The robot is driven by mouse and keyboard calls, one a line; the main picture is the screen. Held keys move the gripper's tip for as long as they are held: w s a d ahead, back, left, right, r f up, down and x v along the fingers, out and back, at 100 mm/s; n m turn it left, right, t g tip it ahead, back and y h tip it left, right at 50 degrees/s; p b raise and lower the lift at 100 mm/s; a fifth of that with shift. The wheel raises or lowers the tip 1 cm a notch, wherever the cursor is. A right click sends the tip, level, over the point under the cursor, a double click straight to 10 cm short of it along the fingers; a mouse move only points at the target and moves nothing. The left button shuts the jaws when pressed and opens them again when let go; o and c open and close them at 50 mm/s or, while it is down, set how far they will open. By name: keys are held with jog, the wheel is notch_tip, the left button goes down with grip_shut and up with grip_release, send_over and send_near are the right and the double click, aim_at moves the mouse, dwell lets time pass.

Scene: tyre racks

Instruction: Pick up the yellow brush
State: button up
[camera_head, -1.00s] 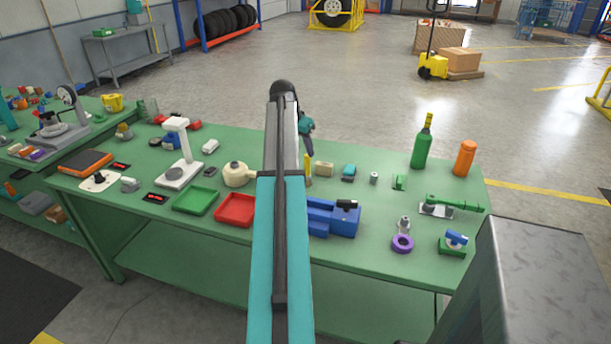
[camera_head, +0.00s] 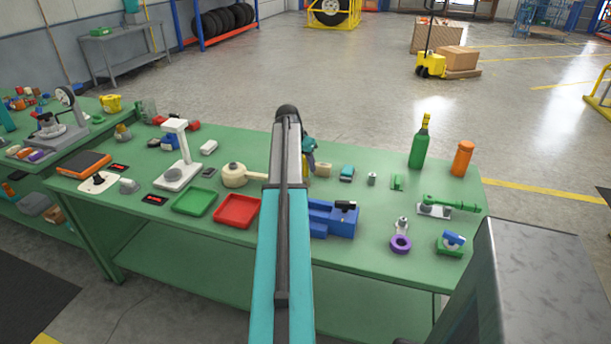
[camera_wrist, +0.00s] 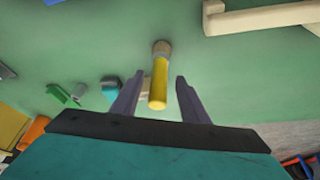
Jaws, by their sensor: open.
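The yellow brush (camera_wrist: 159,82) shows in the wrist view as a yellow handle with a brownish head, at the upper middle. My gripper (camera_wrist: 160,79) is open, with one dark finger on each side of the handle and visible gaps between. The brush is not held. In the head view my gripper (camera_head: 309,158) is low over the middle of the green workbench (camera_head: 375,215), behind my arm. The brush is mostly hidden there by my gripper and arm.
A blue vise-like block (camera_head: 332,218), a red tray (camera_head: 237,210) and a cream long-handled pot (camera_head: 235,175) are near my gripper. A green bottle (camera_head: 419,145) and orange bottle (camera_head: 462,159) stand at the right. Several small parts lie between.

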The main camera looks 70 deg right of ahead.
dwell(0.3)
jog(key=shift+p+x, duration=0.75)
jog(key=shift+x, duration=1.85)
jog(key=shift+a, duration=0.15)
grip_shut()
